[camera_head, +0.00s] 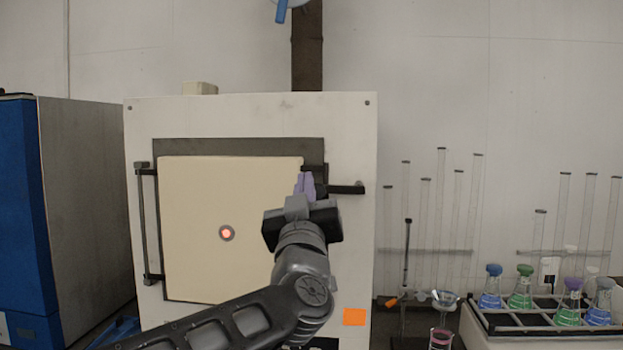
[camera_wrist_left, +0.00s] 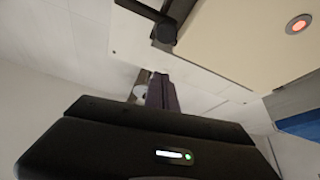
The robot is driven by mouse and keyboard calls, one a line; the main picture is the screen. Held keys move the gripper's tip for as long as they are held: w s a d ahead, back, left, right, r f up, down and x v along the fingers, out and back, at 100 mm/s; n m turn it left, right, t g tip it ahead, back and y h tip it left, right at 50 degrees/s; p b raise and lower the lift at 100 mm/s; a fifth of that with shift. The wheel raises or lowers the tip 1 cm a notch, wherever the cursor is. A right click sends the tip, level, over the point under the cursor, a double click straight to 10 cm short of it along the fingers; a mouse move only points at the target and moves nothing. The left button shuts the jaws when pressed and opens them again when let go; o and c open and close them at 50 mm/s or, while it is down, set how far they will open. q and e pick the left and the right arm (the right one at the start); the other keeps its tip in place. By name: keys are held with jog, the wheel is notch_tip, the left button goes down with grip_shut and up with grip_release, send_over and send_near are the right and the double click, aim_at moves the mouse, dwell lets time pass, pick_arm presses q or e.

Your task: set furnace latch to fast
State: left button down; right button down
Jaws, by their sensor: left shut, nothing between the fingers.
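The furnace (camera_head: 250,119) is a pale box with a cream door (camera_head: 215,190) closed on its front, a glowing orange peephole in the door and hinges on its left side. The dark latch (camera_head: 347,189) sits at the door's upper right, its bar lying about level and pointing right. In the left wrist view the latch (camera_wrist_left: 150,14) shows at the top. My left gripper (camera_head: 305,184) is shut and empty, its purple fingers in front of the door's right edge, just left of the latch bar. Whether they touch the latch I cannot tell. My right gripper is not in view.
A blue and grey cabinet (camera_head: 85,180) stands left of the furnace. At right, a rack (camera_head: 492,326) holds several stoppered flasks, with glass tubes behind it. An orange square (camera_head: 354,317) is on the furnace's lower right front. The space right of the latch is clear.

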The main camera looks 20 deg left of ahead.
pick_arm(q)
jog(key=v, duration=0.4)
jog(key=shift+d+r, duration=0.15)
jog(key=shift+r, duration=0.05)
